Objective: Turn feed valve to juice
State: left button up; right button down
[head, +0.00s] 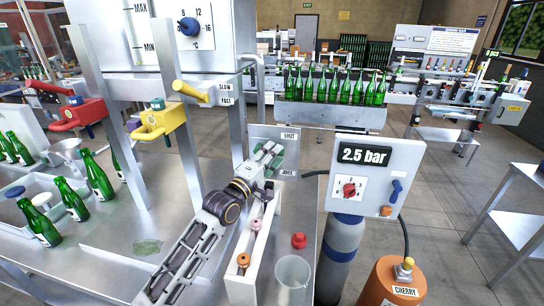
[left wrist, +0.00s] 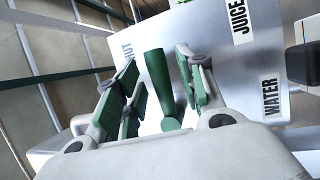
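The feed valve plate (head: 288,135) is a grey panel at the bench's back edge, with SHUT at its top and JUICE lower down. In the left wrist view the plate (left wrist: 222,65) also carries a WATER label. The valve's green handle (left wrist: 160,85) lies between the green-padded fingers of my left gripper (left wrist: 160,88). The fingers are apart, with a visible gap on the handle's left and a narrower one on its right. In the head view my left gripper (head: 268,158) covers much of the plate, so the handle's setting is unclear. My right gripper is out of view.
A pressure box (head: 363,175) reading 2.5 bar stands right of the plate. A white rack (head: 250,255), a red cap (head: 298,240) and a clear beaker (head: 292,278) are near my left arm. Green bottles (head: 71,198) and a yellow tap (head: 158,122) are at left.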

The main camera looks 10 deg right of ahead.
pick_arm(q)
jog(key=shift+c, duration=0.3)
jog(key=c, duration=0.7)
grip_shut()
